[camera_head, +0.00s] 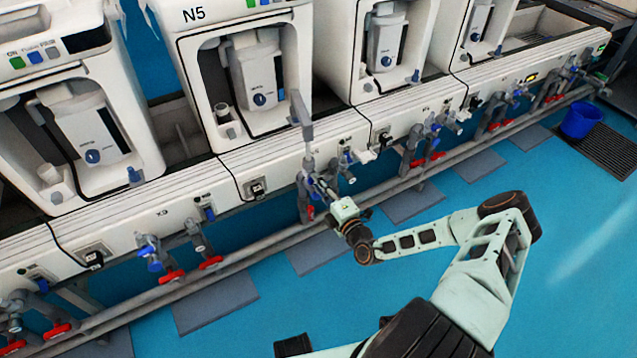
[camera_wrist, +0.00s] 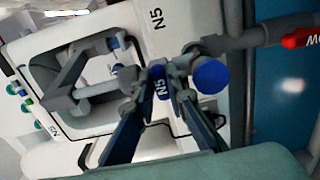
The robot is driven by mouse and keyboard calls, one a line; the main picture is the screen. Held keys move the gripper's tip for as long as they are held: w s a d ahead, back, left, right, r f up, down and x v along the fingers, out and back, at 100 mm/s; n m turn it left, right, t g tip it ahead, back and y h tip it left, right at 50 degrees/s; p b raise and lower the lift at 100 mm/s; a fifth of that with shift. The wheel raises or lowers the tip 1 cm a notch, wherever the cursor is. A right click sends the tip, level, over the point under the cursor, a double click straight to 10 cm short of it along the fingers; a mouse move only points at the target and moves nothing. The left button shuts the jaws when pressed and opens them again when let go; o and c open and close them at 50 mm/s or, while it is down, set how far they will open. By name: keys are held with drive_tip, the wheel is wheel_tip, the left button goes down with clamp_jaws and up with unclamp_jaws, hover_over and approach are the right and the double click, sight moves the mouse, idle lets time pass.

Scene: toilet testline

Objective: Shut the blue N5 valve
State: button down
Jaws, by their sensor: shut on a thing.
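The blue valve handle marked N5 (camera_wrist: 158,87) sits between the fingertips of my gripper (camera_wrist: 167,78) in the wrist view. My gripper is shut on it, and the fingers hide part of its sides. A round blue cap (camera_wrist: 210,75) on a grey pipe fitting is just right of the fingers. In the head view my gripper (camera_head: 322,188) reaches the grey pipework below the N5 station (camera_head: 225,70). The handle is too small and too covered there to make out, and its exact angle to the pipe is not clear.
A red handle (camera_wrist: 303,38) on a grey pipe is at upper right in the wrist view. A long grey pipe (camera_head: 235,258) with several red and blue valves runs along the white bench. The blue floor (camera_head: 560,240) is open at right, with a blue bucket (camera_head: 581,121) beyond.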

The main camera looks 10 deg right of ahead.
drive_tip(key=shift+s+f, duration=0.1)
idle(0.3)
drive_tip(key=c, duration=1.9)
unclamp_jaws()
drive_tip(key=shift+c, duration=0.2)
